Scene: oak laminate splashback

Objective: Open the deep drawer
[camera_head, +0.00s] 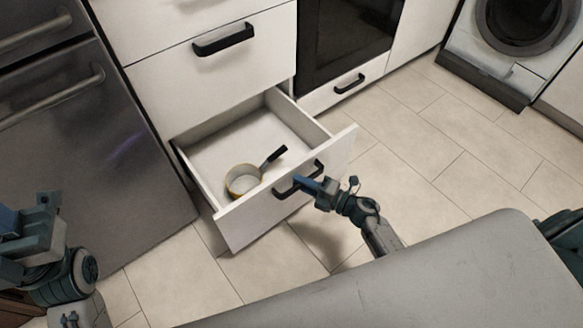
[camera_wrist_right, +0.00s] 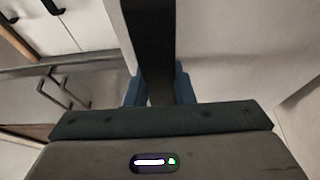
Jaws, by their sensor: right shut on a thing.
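The deep drawer (camera_head: 240,217) is the bottom one of the white cabinet and stands pulled well out, its inside showing in the head view. A small pan (camera_head: 243,180) with a dark handle lies in it near the front panel. My right gripper (camera_head: 303,184) is shut on the drawer's black handle (camera_head: 283,192), near its right end. In the right wrist view the dark handle bar (camera_wrist_right: 150,45) runs between the two blue fingers. My left arm shows at the lower left of the head view; its fingertips cannot be made out clearly.
A shut drawer with a black handle (camera_head: 223,39) is above. A steel fridge (camera_head: 100,150) stands close on the left. An oven (camera_head: 347,40) and a washing machine (camera_head: 520,40) are to the right. The tiled floor (camera_head: 430,150) right of the drawer is clear.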

